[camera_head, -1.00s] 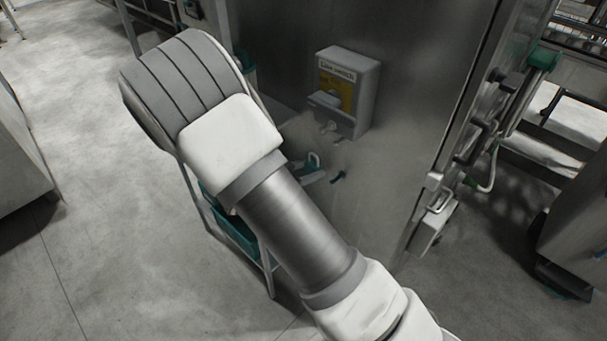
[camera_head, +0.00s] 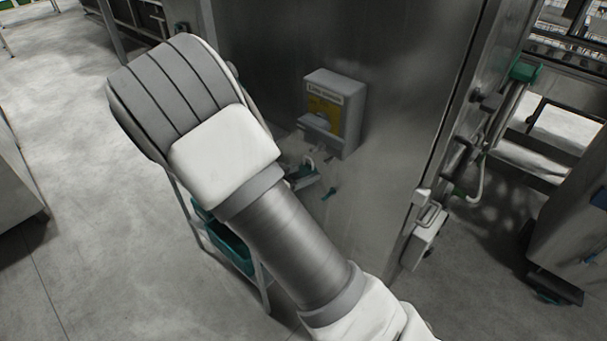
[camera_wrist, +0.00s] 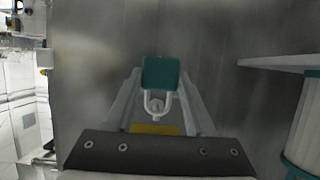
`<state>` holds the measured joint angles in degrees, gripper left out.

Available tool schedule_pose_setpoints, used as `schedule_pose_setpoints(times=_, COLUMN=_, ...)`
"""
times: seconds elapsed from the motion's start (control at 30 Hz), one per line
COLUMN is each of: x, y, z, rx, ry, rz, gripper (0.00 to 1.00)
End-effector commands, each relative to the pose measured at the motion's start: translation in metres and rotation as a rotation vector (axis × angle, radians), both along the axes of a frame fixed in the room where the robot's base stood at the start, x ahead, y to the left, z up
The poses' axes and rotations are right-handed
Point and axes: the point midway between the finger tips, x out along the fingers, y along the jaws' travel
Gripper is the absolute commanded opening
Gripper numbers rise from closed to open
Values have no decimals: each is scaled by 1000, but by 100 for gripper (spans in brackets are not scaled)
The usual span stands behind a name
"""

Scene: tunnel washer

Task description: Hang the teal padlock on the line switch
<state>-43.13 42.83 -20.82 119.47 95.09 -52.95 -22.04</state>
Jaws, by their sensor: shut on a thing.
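The line switch (camera_head: 350,120) is a grey box with a yellow plate and a grey handle, on the steel cabinet wall. The teal padlock (camera_wrist: 161,73) is held between the fingertips of my gripper (camera_wrist: 160,85), its pale shackle towards the yellow patch in the wrist view. My arm hides part of the gripper. I cannot tell whether the shackle touches the switch.
A teal bin (camera_head: 232,250) on a light-framed stand is below my forearm. A door edge with a latch (camera_head: 425,225) is right of the switch. The steel wall below the switch is mostly clear. Open floor lies at the left.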

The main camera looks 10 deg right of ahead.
Motion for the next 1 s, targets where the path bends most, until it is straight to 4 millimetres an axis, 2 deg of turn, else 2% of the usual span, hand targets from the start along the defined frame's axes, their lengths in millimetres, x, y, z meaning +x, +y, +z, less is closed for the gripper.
schedule_pose_setpoints(times=0.53, x=0, y=0, z=35, rx=1, ry=-1, rz=0, gripper=0)
schedule_pose_setpoints(times=1.0, x=13, y=-18, z=21, rx=0, ry=0, rz=0, gripper=0)
